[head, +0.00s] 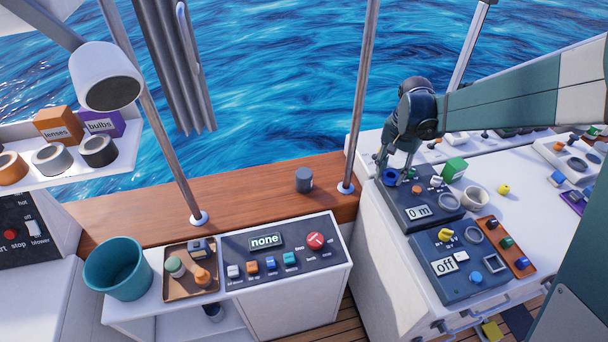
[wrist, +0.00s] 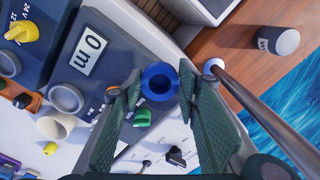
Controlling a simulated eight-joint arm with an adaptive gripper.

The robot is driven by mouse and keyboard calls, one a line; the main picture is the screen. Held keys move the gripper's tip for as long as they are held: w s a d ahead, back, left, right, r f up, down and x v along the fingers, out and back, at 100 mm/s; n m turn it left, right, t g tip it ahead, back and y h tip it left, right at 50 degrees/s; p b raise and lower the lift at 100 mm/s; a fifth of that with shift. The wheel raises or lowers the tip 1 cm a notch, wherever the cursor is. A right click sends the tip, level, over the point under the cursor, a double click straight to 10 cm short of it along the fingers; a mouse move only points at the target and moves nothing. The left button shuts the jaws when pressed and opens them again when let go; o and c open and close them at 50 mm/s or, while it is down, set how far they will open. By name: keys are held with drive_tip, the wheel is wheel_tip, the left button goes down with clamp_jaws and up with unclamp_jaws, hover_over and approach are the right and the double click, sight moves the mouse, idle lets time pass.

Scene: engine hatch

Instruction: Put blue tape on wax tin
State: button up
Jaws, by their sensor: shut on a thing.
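The blue tape (head: 391,177) is a small blue ring at the far left corner of the dark panel reading "0 m". My gripper (head: 397,170) points down with its fingers shut on the tape. In the wrist view the tape (wrist: 160,82) shows between the fingertips (wrist: 160,92). I cannot tell whether it touches the panel. A dark grey round tin (head: 304,180), likely the wax tin, stands upright on the wooden ledge, left of my gripper. It also shows at the upper right of the wrist view (wrist: 287,41), its label only partly readable.
A metal post (head: 360,95) rises from the ledge between the tin and my gripper. The wooden ledge (head: 245,190) is clear around the tin. A green block (head: 454,168) and a pale cup (head: 474,197) are right of my gripper. More tape rolls sit on the left shelf (head: 55,178).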

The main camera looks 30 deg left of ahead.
drive_tip(key=a+f+n+p, duration=0.3)
drive_tip(key=a+n+p, duration=0.2)
drive_tip(key=a, duration=2.7)
drive_tip(key=shift+s+a, duration=0.25)
drive_tip(key=shift+s, duration=0.15)
drive_tip(key=shift+f, duration=0.1)
hover_over(304, 174)
drive_tip(key=shift+a+f, duration=0.1)
drive_tip(key=shift+f, duration=3)
drive_tip(key=shift+f, duration=1.85)
drive_tip(key=shift+f, duration=0.2)
drive_tip(key=o, duration=0.9)
drive_tip(key=shift+c, duration=0.2)
